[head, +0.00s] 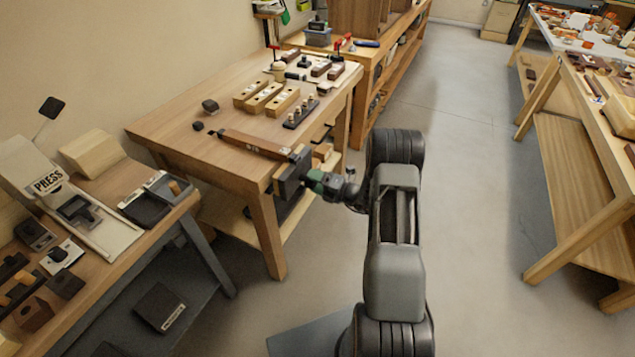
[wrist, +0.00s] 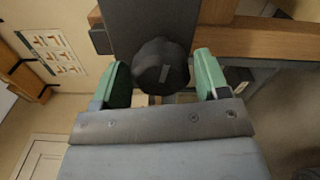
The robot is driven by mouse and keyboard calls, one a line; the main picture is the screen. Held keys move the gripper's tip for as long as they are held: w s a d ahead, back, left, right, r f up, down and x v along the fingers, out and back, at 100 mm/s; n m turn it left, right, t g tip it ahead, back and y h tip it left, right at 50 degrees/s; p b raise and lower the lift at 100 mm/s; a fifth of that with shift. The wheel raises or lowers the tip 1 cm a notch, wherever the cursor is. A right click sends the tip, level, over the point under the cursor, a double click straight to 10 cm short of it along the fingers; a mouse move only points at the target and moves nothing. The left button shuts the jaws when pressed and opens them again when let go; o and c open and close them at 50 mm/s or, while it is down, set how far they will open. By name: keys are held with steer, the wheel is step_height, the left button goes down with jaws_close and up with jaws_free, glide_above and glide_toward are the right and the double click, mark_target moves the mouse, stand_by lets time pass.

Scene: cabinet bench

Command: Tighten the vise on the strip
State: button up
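The dark vise (head: 288,180) is mounted at the front corner of the wooden bench. A long reddish-brown strip (head: 254,145) lies on the bench top with its near end at the vise; whether the jaws touch it I cannot tell. My gripper (wrist: 162,75) is open, with a gap on each side of the knob. In the head view my gripper (head: 318,181) is at the vise's front, partly hiding the knob.
Wooden blocks (head: 265,98) and a dark peg holder (head: 300,114) stand on the bench (head: 175,125). A lower table with a PRESS station (head: 48,182) is at left. Another bench (head: 568,150) is at right. The floor (head: 470,170) between is clear.

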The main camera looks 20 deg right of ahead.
steer(key=shift+o, duration=0.8)
steer(key=p+v, duration=0.1)
steer(key=v, duration=0.6)
